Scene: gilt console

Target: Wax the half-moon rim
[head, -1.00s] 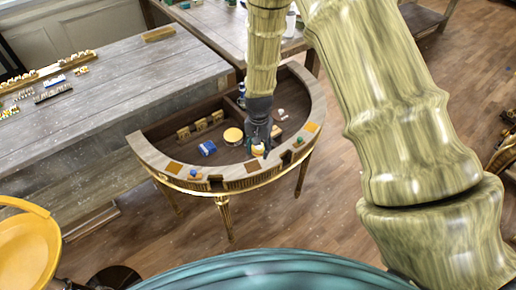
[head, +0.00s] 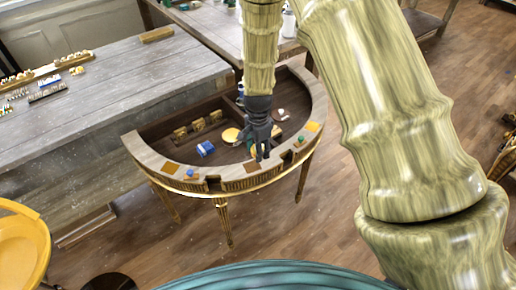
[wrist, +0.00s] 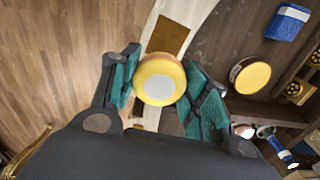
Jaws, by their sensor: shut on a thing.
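The half-moon table's pale rim (head: 149,157) curves around a dark recessed interior. Orange-brown squares lie on it, at left (head: 170,168), near the front (head: 252,168) and at right (head: 313,127). My gripper (head: 263,157) is over the front part of the rim. In the wrist view, my gripper (wrist: 158,84) is shut on a round yellow piece (wrist: 160,67) with a pale grey disc on its face. A brown square (wrist: 168,36) on the rim shows just beyond it. I cannot tell whether the piece touches the rim. A round yellow-topped tin (head: 231,135) sits inside; it also shows in the wrist view (wrist: 250,75).
A blue box (head: 205,149) and small wooden blocks (head: 198,127) are inside the recess. A blue knob (head: 189,172) and a green knob (head: 301,140) stand by the rim near its notches. A grey bench (head: 110,105) is at left. A yellow bowl (head: 22,250) is at lower left.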

